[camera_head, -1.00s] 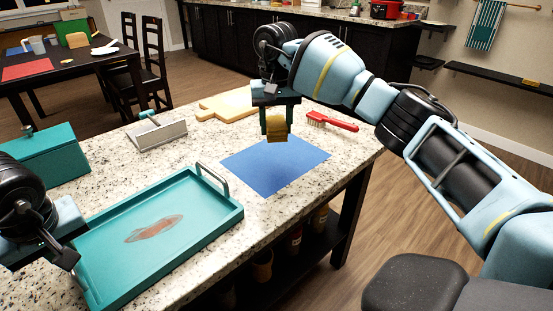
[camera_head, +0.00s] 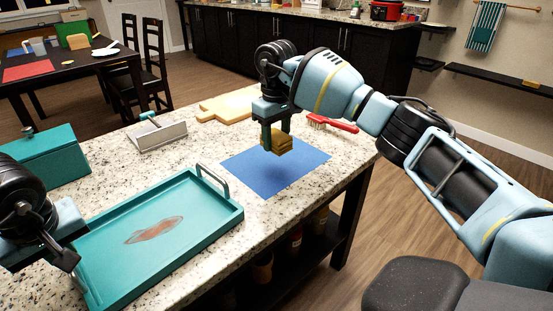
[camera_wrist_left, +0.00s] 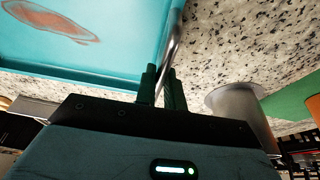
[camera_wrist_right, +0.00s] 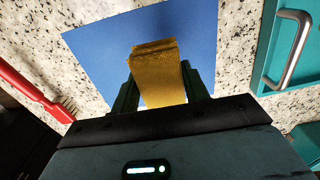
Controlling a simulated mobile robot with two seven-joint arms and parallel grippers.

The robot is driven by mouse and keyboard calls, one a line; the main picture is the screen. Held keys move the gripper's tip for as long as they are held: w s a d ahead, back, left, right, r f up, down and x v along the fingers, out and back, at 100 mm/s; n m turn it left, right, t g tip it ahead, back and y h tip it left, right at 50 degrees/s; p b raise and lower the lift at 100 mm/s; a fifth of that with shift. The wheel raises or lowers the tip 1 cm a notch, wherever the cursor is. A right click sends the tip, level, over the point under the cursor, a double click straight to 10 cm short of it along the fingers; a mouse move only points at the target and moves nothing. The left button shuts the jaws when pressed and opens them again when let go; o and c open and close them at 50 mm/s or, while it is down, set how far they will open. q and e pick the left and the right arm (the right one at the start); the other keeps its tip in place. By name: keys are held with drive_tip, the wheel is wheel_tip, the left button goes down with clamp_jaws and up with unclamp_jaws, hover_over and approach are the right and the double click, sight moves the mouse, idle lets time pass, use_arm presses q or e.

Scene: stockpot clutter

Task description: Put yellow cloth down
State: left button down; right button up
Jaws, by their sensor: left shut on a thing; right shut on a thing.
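The folded yellow cloth (camera_head: 280,145) is held in my right gripper (camera_head: 276,138) above the blue mat (camera_head: 262,180). The right wrist view shows the cloth (camera_wrist_right: 156,75) between both fingers, with the mat (camera_wrist_right: 195,30) behind it; whether it touches the mat is hard to tell. My left gripper (camera_wrist_left: 162,88) is shut on a metal handle (camera_wrist_left: 176,45) of the teal tray (camera_wrist_left: 120,65). In the head view, the tray (camera_head: 110,213) lies at lower left with a reddish-brown stain (camera_head: 153,230) on its floor.
A red brush (camera_head: 335,123) lies just behind the mat. A wooden board (camera_head: 222,107), a grey dustpan-like holder (camera_head: 160,136) and a teal box (camera_head: 40,157) stand along the back and left. Bare speckled counter (camera_head: 190,155) shows between tray and mat.

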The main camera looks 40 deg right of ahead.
sight(276, 169)
drive_tip(key=shift+f, duration=3.35)
drive_tip(key=shift+f, duration=0.1)
drive_tip(key=o, duration=1.1)
drive_tip(key=shift+c, duration=0.2)
